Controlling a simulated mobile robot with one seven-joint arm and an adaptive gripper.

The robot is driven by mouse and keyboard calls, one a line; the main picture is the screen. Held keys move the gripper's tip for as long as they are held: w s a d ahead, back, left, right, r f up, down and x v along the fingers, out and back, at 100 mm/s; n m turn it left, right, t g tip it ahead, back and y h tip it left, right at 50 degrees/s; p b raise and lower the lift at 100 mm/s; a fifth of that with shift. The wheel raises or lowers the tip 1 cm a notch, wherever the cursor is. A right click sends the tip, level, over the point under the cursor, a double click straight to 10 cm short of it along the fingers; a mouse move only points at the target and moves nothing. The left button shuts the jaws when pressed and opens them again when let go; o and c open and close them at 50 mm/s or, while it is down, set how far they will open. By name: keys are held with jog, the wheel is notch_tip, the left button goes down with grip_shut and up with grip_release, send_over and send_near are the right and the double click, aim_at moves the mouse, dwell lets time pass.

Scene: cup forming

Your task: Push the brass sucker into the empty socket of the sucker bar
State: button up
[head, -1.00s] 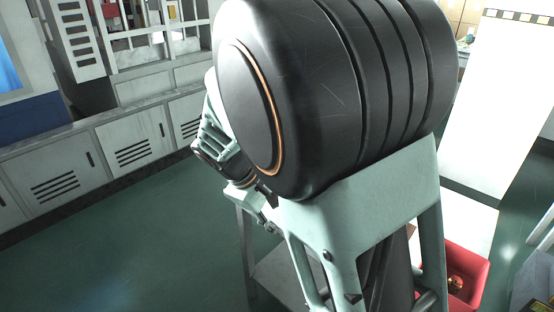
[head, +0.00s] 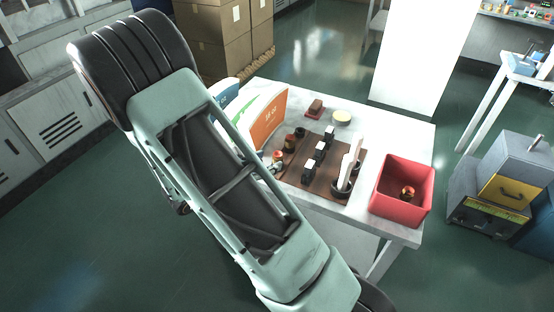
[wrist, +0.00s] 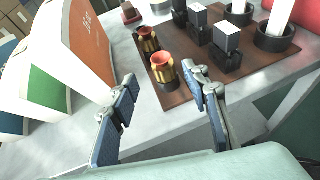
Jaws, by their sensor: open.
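Two brass suckers with red-orange cups stand at the brown mat's left edge. In the wrist view the nearer brass sucker (wrist: 162,70) lies beyond and between my fingertips, and the farther brass sucker (wrist: 147,40) is behind it. Both also show small in the head view. My gripper (wrist: 162,82) is open and empty, its blue-padded fingers apart, short of the nearer sucker. In the head view my arm hides most of the gripper. Another brass and red piece (head: 408,192) lies in the red bin. I cannot clearly identify the sucker bar or its empty socket.
The brown mat (head: 322,186) carries black blocks with pale tops (wrist: 228,42) and white uprights in black rings (wrist: 277,35). The red bin (head: 390,212) sits at the table's right. The white table (head: 400,135) has bare room behind the mat.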

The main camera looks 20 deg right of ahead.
aim_at(276, 158)
jog(key=x, duration=0.5)
jog(key=shift+s+d, duration=0.1)
jog(key=shift+d, duration=0.35)
grip_shut()
